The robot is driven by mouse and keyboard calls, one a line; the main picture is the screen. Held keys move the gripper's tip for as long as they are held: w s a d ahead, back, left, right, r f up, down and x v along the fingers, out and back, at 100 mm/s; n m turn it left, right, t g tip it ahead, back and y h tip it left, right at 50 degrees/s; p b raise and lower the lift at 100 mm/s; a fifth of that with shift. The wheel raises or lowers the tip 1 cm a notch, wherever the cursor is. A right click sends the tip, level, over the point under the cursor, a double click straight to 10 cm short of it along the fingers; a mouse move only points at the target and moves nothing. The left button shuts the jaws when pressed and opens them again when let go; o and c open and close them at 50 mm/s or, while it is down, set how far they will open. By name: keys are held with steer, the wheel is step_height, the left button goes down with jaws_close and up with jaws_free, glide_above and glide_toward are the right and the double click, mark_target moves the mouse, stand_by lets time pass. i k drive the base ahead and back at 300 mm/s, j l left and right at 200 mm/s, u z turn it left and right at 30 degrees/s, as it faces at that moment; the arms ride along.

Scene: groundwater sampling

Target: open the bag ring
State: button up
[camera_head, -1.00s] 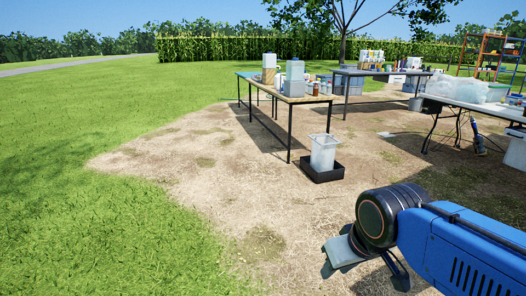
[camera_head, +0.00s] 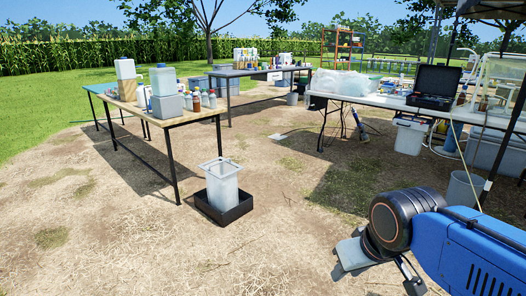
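A pale, translucent bin-like container (camera_head: 222,186) with a squarish rim (camera_head: 220,163) stands upright in a low black tray (camera_head: 230,214) on the ground, left of the middle. The rim could be the bag ring, but it is too small to tell, and whether it is open or shut does not show. My gripper (camera_head: 385,270) is at the lower right, well apart from the container and nearer to me. It is seen from behind, with its fingers partly hidden by my wrist. I see nothing held in it.
A wooden-topped table (camera_head: 165,112) with bottles and grey boxes stands behind the container. A dark table (camera_head: 255,72) is farther back. A white table (camera_head: 385,98) with a black case (camera_head: 435,86) is at the right. Bare ground between me and the container is clear.

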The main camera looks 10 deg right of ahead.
mark_target(409, 124)
steer(key=i+l+z, duration=0.25)
steer(key=i, duration=0.3)
steer(key=i+j+z, duration=0.1)
steer(key=i+z, duration=0.2)
steer(key=i, duration=0.2)
steer(key=i+j+z, duration=0.1)
steer(key=i+z, duration=0.15)
steer(key=i, duration=0.3)
steer(key=i+j+z, duration=0.25)
steer(key=i, duration=0.25)
steer(key=i+l, duration=0.2)
steer(key=i, duration=0.3)
steer(key=i+l, duration=0.2)
steer(key=i, duration=0.3)
steer(key=i+l, duration=0.2)
steer(key=i, duration=0.3)
steer(key=i+l+u, duration=0.1)
steer(key=i+l, duration=0.35)
steer(key=l, duration=0.25)
steer(key=i+l+u, duration=0.25)
steer(key=i+l, duration=0.2)
steer(key=l, duration=0.3)
